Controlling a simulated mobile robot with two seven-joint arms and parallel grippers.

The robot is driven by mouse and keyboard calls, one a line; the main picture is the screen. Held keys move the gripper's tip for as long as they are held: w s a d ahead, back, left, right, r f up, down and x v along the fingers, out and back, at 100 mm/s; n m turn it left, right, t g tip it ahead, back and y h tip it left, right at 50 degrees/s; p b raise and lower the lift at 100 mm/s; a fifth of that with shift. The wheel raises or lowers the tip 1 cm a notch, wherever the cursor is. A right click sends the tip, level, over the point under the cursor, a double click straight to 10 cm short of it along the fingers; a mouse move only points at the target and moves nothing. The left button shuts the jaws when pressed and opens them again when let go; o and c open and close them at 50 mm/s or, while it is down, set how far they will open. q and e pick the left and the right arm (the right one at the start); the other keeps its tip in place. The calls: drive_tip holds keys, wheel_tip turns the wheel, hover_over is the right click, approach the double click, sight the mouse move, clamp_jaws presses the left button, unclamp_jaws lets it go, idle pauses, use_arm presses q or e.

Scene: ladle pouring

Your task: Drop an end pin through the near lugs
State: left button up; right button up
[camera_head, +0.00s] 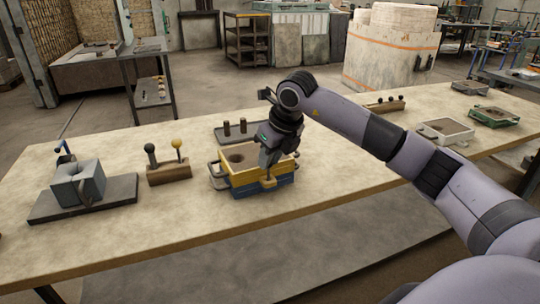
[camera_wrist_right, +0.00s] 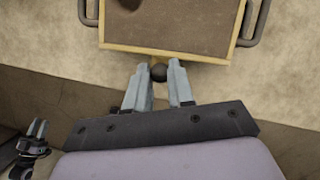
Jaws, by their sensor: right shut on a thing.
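The moulding box (camera_head: 252,178) stands on the table, its yellow upper part on a blue lower part. A near lug (camera_head: 268,184) sticks out at its front side. My right gripper (camera_head: 269,174) is above this lug, pointing down. In the right wrist view my right gripper (camera_wrist_right: 158,84) is shut on an end pin (camera_wrist_right: 158,72), whose dark round head shows between the fingertips, close to the box's near wall (camera_wrist_right: 165,53). The pin's lower end and the lug holes are hidden. My left gripper (camera_wrist_right: 37,130) shows small at the lower left; its opening is unclear.
A dark tray (camera_head: 255,138) with two upright brown pins stands behind the box. A wooden stand (camera_head: 168,173) with two ball-headed tools and a grey block (camera_head: 78,185) on a dark plate stand to the left. The table front is clear.

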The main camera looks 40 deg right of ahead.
drive_tip(key=shift+f+b, duration=0.55)
drive_tip(key=shift+f, duration=0.35)
drive_tip(key=o, duration=0.8)
drive_tip(key=shift+o, duration=0.2)
drive_tip(key=shift+o, duration=0.3)
drive_tip(key=o, duration=0.4)
